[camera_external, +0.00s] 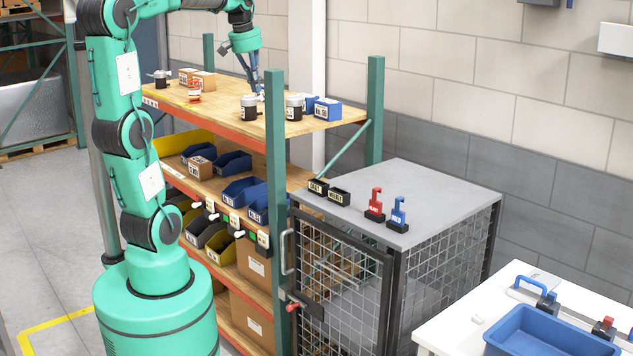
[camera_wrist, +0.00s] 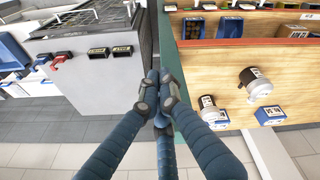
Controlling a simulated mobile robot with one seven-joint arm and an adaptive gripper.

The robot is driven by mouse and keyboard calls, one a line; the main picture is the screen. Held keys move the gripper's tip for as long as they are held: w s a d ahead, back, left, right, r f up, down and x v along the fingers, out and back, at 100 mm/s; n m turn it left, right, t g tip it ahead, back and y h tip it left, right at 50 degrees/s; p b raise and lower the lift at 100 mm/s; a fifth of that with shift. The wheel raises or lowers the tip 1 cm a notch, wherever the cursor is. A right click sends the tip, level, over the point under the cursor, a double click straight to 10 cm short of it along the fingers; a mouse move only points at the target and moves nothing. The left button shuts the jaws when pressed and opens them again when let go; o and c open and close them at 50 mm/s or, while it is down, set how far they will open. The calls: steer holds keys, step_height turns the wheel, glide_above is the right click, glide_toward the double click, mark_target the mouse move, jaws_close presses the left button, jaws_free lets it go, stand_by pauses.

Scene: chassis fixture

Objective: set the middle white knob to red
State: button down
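Three small plates with white knobs sit along the lower shelf edge in the external view. The middle white knob (camera_external: 214,217) sticks out to the left of its plate (camera_external: 234,220). Small coloured marks show near the plates, but which mark the middle knob points at is too small to tell. My gripper (camera_external: 257,94) is above the wooden top shelf, well higher than the knobs and beyond them. In the wrist view, my gripper (camera_wrist: 160,92) has its dark blue fingers together with nothing visible between them. The knobs cannot be made out in the wrist view.
A green rack post (camera_external: 276,190) stands right of the knobs. Blue bins (camera_external: 240,189) and yellow bins fill the lower shelves. Dark jars (camera_external: 249,109) and small boxes stand on the top shelf. A grey mesh cage (camera_external: 420,210) is at the right.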

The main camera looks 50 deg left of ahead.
steer(key=w+a+n+g+p, duration=0.1)
steer(key=w+a+n, duration=0.3)
steer(key=a, duration=0.8)
steer(key=n+g+h+p, duration=0.1)
steer(key=n+h+p, duration=0.15)
steer(key=n, duration=0.25)
glide_above(215, 217)
steer(key=w, duration=0.2)
steer(key=a+x, duration=0.1)
steer(key=x, duration=0.4)
steer(key=s+a+f+n+h, duration=0.1)
steer(key=s+a+f+n, duration=0.35)
steer(key=a, duration=0.75)
step_height(215, 217, down, 41)
steer(key=s+m, duration=0.1)
steer(key=shift+s+d+p, duration=0.25)
steer(key=shift+p, duration=0.15)
steer(key=w+d+f, duration=0.1)
steer(key=d+f, duration=0.5)
steer(key=f, duration=0.4)
steer(key=shift+w+d, duration=0.15)
steer(key=shift+d, duration=0.25)
